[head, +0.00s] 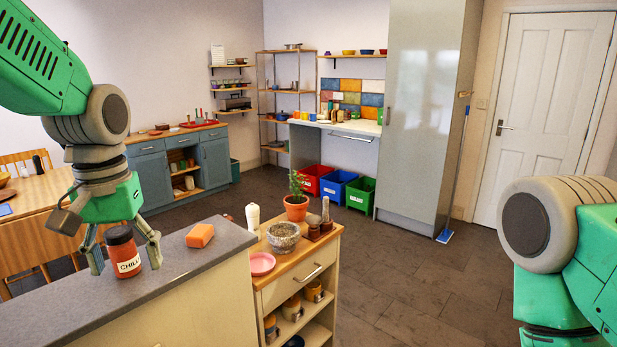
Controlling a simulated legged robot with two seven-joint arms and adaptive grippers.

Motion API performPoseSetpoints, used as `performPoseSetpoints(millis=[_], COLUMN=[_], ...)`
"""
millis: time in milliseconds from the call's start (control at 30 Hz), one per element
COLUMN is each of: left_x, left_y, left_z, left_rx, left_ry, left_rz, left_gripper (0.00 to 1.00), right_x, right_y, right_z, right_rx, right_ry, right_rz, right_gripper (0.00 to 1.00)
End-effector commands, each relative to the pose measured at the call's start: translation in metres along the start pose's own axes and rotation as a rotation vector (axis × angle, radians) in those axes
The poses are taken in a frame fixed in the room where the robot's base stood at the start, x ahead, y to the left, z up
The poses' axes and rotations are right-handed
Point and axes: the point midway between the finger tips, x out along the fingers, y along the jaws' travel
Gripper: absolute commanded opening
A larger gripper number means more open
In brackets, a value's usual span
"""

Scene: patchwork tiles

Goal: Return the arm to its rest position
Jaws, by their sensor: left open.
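My left gripper (124,262) points down over the grey counter at the left, its fingers spread on either side of a red jar with a dark lid and a label reading "CHILI" (124,254). The jar stands upright on the counter. The gripper is open, and I cannot tell whether a finger touches the jar. My right arm (560,235) shows only in part at the right edge; its gripper is out of view.
An orange block (200,235) lies on the grey counter (190,266) right of the jar. A wooden-topped cart (322,238) beside the counter holds a potted plant (296,207), a stone bowl (283,237) and a pink dish (262,264). Open floor (420,275) lies beyond the cart.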

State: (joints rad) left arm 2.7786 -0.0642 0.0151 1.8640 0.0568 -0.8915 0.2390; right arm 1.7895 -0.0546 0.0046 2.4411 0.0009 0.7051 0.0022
Motion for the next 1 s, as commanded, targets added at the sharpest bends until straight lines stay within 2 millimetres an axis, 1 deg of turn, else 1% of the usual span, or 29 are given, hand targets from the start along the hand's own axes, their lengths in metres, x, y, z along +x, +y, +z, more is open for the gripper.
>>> performPoseSetpoints(millis=[33,233,367,467,567,667,700,767,800,867,900,967,1000], left_x=[0.013,0.054,0.088,0.119,0.155,0.202,0.225,0.264,0.293,0.335,0.362,0.4,0.422], left_y=[-0.003,-0.011,-0.016,-0.016,-0.014,-0.015,-0.015,-0.018,-0.021,-0.028,-0.033,-0.041,-0.047], left_z=[0.0,-0.003,0.0,0.006,0.014,0.025,0.032,0.046,0.058,0.08,0.096,0.122,0.141], left_rx=[0.001,0.014,0.025,0.037,0.053,0.071,0.081,0.099,0.114,0.136,0.152,0.174,0.19], left_ry=[-0.005,-0.006,-0.005,-0.002,0.0,0.0,0.0,-0.002,-0.003,-0.003,-0.002,-0.002,0.001], left_rz=[0.0,0.004,0.004,0.0,-0.007,-0.013,-0.016,-0.02,-0.022,-0.023,-0.022,-0.018,-0.015], left_gripper=[0.61,0.61,0.61,0.61,0.61,0.61,0.61,0.61,0.61,0.61,0.61,0.61,0.61], right_x=[0.003,0.011,0.017,0.024,0.031,0.041,0.047,0.056,0.063,0.074,0.081,0.091,0.098], right_y=[0.0,0.0,0.0,0.0,-0.001,-0.001,-0.001,-0.001,-0.001,-0.001,-0.001,-0.001,-0.001], right_z=[0.0,0.0,0.0,0.001,0.002,0.002,0.003,0.003,0.003,0.004,0.004,0.005,0.005], right_rx=[0.001,0.001,0.0,0.0,-0.001,-0.001,0.0,0.0,0.0,0.0,0.0,0.001,0.001], right_ry=[0.0,0.001,0.001,0.001,0.0,0.0,0.0,0.0,0.0,0.0,0.0,0.0,0.0], right_rz=[0.0,0.0,0.0,0.0,0.0,0.0,0.0,0.0,0.0,0.0,0.0,0.0,0.0], right_gripper=[0.0,0.0,0.0,0.0,0.0,0.0,0.0,0.0,0.0,0.0,0.0,0.0,0.0])
